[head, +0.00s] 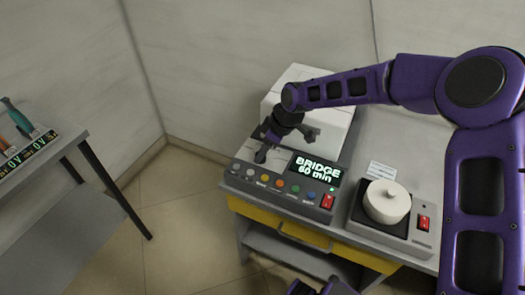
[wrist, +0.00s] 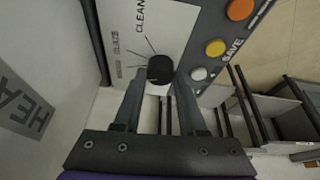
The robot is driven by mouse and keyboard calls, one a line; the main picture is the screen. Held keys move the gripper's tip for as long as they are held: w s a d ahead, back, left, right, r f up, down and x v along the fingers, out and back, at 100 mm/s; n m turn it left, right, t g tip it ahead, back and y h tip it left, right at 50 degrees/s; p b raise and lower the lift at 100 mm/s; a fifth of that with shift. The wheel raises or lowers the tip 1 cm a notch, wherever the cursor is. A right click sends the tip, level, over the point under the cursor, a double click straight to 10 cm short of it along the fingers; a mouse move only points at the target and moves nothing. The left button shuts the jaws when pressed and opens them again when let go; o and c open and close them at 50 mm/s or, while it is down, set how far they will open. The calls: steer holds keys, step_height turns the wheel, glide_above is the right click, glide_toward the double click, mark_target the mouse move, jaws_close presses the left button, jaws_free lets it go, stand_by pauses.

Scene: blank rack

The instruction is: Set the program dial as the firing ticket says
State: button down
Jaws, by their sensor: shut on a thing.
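My gripper (head: 263,154) is over the left part of the grey control panel (head: 235,181), in front of the white furnace body (head: 296,76). In the wrist view, my gripper (wrist: 160,88) is shut on the black program dial (wrist: 160,66), one finger on each side. Labels by the dial include "CLEAN" and what looks like "GLAZE"; its pointer cannot be made out. In the head view my gripper hides the dial. The lit display (head: 317,169) reads "BRIDGE 60 min". A small white card (head: 381,168), perhaps the firing ticket, lies at the back right; its print is too small to read.
Coloured buttons (head: 279,183) and a red switch (head: 328,201) line the panel's front. At right is a unit with a round white top (head: 387,200) and its own red switch (head: 423,223). Yellow drawers (head: 304,235) are below. A side table (head: 50,160) with tools stands at left.

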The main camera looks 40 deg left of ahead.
steer(key=shift+c, duration=2.3)
jaws_free()
steer(key=v, duration=1.7)
steer(key=shift+r, duration=0.15)
steer(key=shift+w, duration=0.1)
